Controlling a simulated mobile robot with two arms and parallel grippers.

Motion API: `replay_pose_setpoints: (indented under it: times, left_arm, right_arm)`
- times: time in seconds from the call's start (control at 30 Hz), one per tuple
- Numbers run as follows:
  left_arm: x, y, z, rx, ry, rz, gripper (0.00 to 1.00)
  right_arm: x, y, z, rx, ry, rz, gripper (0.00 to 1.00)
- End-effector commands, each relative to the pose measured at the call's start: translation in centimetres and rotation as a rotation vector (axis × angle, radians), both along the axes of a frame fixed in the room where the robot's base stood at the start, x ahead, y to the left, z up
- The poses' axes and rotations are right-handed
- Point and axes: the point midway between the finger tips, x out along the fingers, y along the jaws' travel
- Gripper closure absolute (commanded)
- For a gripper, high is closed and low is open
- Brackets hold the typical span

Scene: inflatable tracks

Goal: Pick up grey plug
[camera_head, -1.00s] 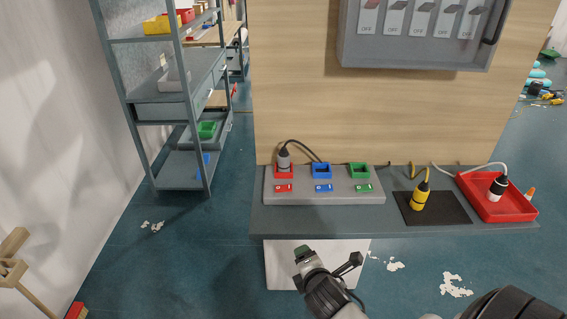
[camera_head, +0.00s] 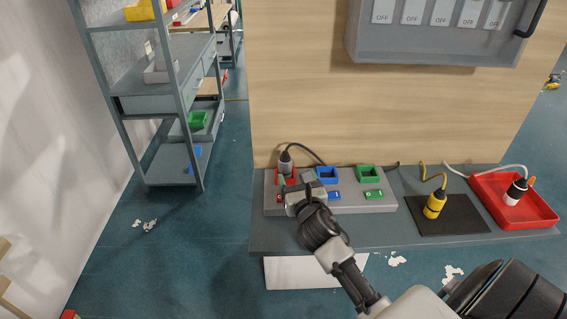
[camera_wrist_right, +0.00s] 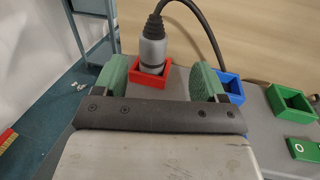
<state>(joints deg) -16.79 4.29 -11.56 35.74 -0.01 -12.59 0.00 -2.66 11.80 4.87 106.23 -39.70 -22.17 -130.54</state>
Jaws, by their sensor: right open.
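The grey plug (camera_head: 286,163) has a black top and a black cable, and stands upright in the red socket frame (camera_head: 277,176) at the left end of the grey socket box (camera_head: 385,205). My right gripper (camera_head: 292,192) is just in front of it, low over the box. In the right wrist view the grey plug (camera_wrist_right: 153,50) stands ahead, between the two green fingertips of the open gripper (camera_wrist_right: 165,80) but beyond them. The fingers do not appear to touch it. My left gripper is not in view.
Blue (camera_head: 327,174) and green (camera_head: 367,173) socket frames sit to the right on the box. A yellow plug (camera_head: 434,204) stands on a black mat (camera_head: 467,222). A wooden panel rises behind.

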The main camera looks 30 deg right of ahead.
Motion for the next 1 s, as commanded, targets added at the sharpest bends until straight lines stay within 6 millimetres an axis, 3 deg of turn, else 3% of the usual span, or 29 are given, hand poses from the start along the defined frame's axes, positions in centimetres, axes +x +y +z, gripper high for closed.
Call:
replay_pose_setpoints:
  times: [0.1,0.3,0.7,1.0]
  left_arm:
    - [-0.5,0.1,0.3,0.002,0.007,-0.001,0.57]
    - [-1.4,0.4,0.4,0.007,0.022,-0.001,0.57]
    - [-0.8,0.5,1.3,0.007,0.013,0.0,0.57]
    - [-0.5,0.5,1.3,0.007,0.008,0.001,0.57]
  right_arm:
    - [1.9,-0.6,0.1,0.005,-0.002,-0.001,0.29]
    - [3.4,-1.0,0.0,0.006,0.0,0.0,0.29]
    - [8.0,-1.8,-0.3,0.008,-0.001,0.0,0.29]
    - [8.4,-1.9,-0.4,0.007,0.0,0.0,0.29]
